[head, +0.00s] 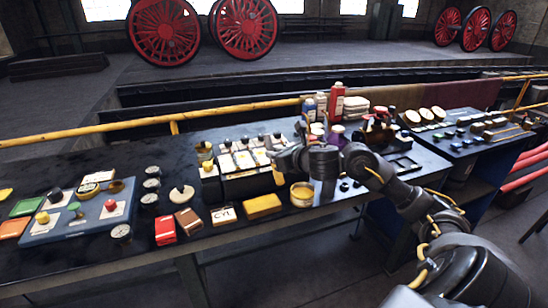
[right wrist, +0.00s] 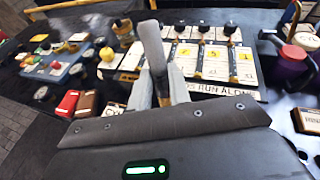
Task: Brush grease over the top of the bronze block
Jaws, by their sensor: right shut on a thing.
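My right gripper (head: 280,158) reaches in from the right, over the right end of the card rack. In the right wrist view its fingers (right wrist: 160,90) are shut on a grey handle, which I take to be the brush (right wrist: 153,45); its bristles are not clear. A small yellow piece shows just below the gripper in the head view; I cannot tell what it belongs to. A yellow-bronze block (head: 262,206) lies on the bench, in front of the rack and apart from the gripper. A round yellow tin (head: 302,194), perhaps grease, stands right of it. My left gripper is out of view.
The card rack (head: 240,184) stands behind the block. A red box (head: 165,230), a brown block (head: 189,221) and a CYL-marked block (head: 223,215) lie to the left. Bottles (head: 336,103) stand behind. A blue tray (head: 75,222) is far left; bench front is partly clear.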

